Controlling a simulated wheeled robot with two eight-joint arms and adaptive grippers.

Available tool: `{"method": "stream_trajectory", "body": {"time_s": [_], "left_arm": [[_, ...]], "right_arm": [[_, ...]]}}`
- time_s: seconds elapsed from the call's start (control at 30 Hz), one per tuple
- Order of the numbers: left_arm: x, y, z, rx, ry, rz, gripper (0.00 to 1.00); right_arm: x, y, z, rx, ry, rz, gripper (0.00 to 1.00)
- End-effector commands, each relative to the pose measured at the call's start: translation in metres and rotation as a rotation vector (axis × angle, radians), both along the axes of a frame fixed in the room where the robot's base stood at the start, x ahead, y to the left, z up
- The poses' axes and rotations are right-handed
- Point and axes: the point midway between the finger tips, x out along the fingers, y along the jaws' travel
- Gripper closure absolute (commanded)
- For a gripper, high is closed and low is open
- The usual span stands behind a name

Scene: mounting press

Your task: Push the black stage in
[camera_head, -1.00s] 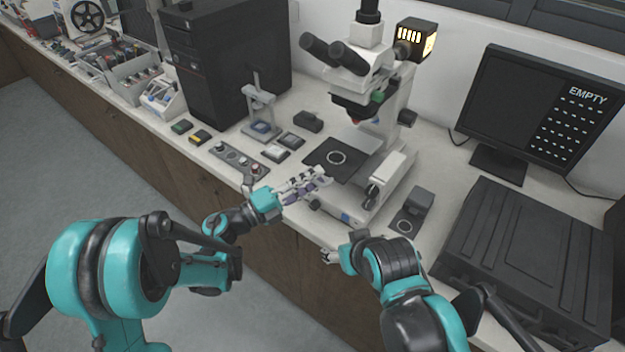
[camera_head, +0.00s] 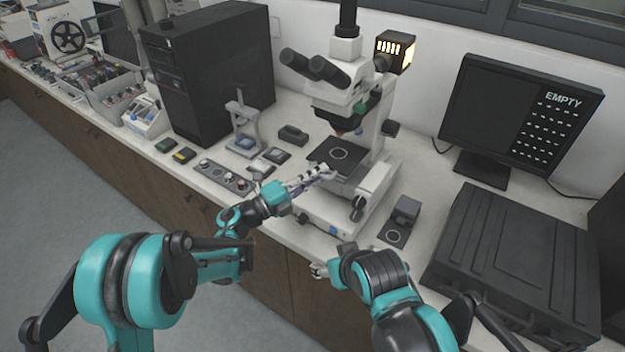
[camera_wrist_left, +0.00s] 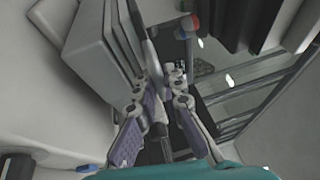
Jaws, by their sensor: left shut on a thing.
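The black stage (camera_head: 324,157) is a flat dark plate with a pale ring on it. It sits on the white microscope (camera_head: 335,213), close below the objectives (camera_head: 345,129). My left gripper (camera_head: 327,172) is at the stage's front edge with its fingers together. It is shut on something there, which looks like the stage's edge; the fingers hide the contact. In the left wrist view the gripper's two fingers (camera_wrist_left: 172,72) point away from the camera, close together. My right gripper (camera_head: 318,269) hangs low by the bench's front edge, apart from the microscope; its fingers are too small to read.
A small grey block on a dark plate (camera_head: 395,235) stands right of the microscope. A black case (camera_head: 515,260) fills the bench's right part. A monitor (camera_head: 520,115) reading EMPTY stands behind. A knob panel (camera_head: 222,177) and small boxes lie left of the stage.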

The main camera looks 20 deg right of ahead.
Motion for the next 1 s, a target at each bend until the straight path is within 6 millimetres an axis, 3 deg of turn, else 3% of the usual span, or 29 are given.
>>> {"method": "stream_trajectory", "body": {"time_s": [0.13, 0.23, 0.63, 1.0], "left_arm": [[0.0, 0.001, 0.0, 0.001, 0.0, 0.002, 1.0], [0.0, 0.001, 0.0, 0.001, 0.0, 0.002, 0.7], [-0.001, 0.007, -0.001, 0.0, -0.001, 0.002, 0.69], [-0.019, 0.078, -0.013, 0.0, 0.0, 0.005, 0.69]], "right_arm": [[0.0, 0.0, 0.0, 0.0, 0.0, 0.0, 0.36], [0.0, 0.0, 0.0, 0.0, 0.0, 0.0, 0.36], [0.0, 0.0, 0.0, 0.0, 0.0, 0.0, 0.36], [0.0, 0.0, 0.0, 0.0, 0.0, 0.0, 0.36]]}}
